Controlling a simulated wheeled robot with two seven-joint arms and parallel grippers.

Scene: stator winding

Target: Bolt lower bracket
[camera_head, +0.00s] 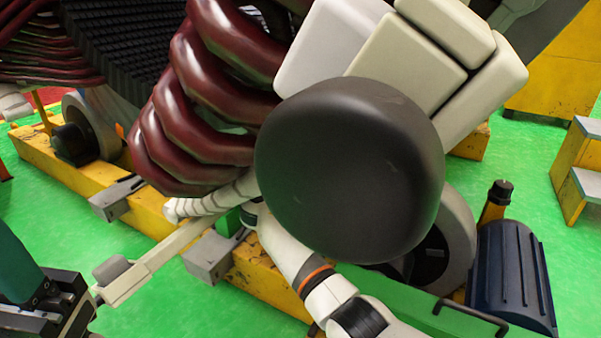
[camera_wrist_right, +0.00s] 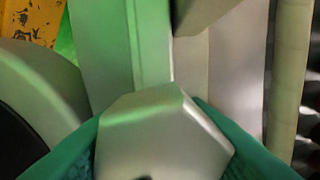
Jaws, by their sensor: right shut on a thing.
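In the right wrist view, the teal fingers of my right gripper (camera_wrist_right: 165,140) are shut on a grey hexagonal bolt head (camera_wrist_right: 160,138), one on each side. Pale bars and plates (camera_wrist_right: 105,45), probably bracket parts, lie directly beyond it; I cannot tell whether the bolt is seated. In the head view, a long beige bar (camera_head: 165,250), possibly the bracket, runs from the lower left up to the coils. A gripper with a teal finger (camera_head: 18,265), seemingly my left, is at the lower left edge, close to the bar's end. Its jaws are partly cut off. My right gripper is hidden there.
Dark red coils (camera_head: 205,110) hang above a yellow beam (camera_head: 262,285) with grey brackets (camera_head: 210,255). A dark blue ribbed motor (camera_head: 510,275) and a yellow step (camera_head: 577,170) stand at the right. Green floor is clear between them. My right arm blocks the middle.

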